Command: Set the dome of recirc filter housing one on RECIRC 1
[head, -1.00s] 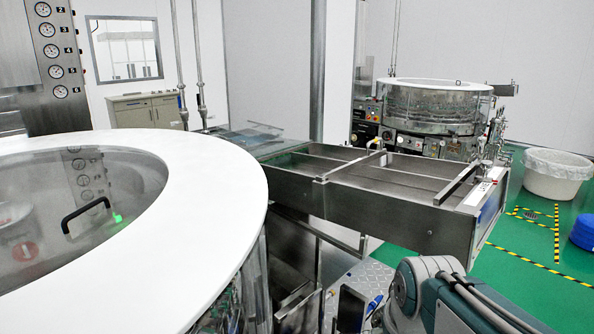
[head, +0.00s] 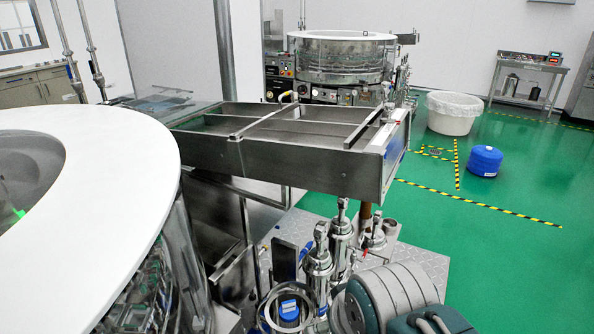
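Several steel filter housings stand on the tread-plate platform below the tray end of the washer. A tall one (head: 318,262) is nearest, a second (head: 342,238) stands just behind it, and a third, shorter one (head: 373,238) is to the right. No RECIRC 1 label can be read, and I cannot tell which one is housing one. No loose dome can be made out. My gripper is not in the frame.
The rotary washer's white rim (head: 150,180) fills the left. The steel tray table (head: 300,170) overhangs the platform (head: 425,262). A white bin (head: 452,112) and blue drum (head: 485,161) stand on open green floor. A steel bench (head: 530,70) with metal vessels is farther back.

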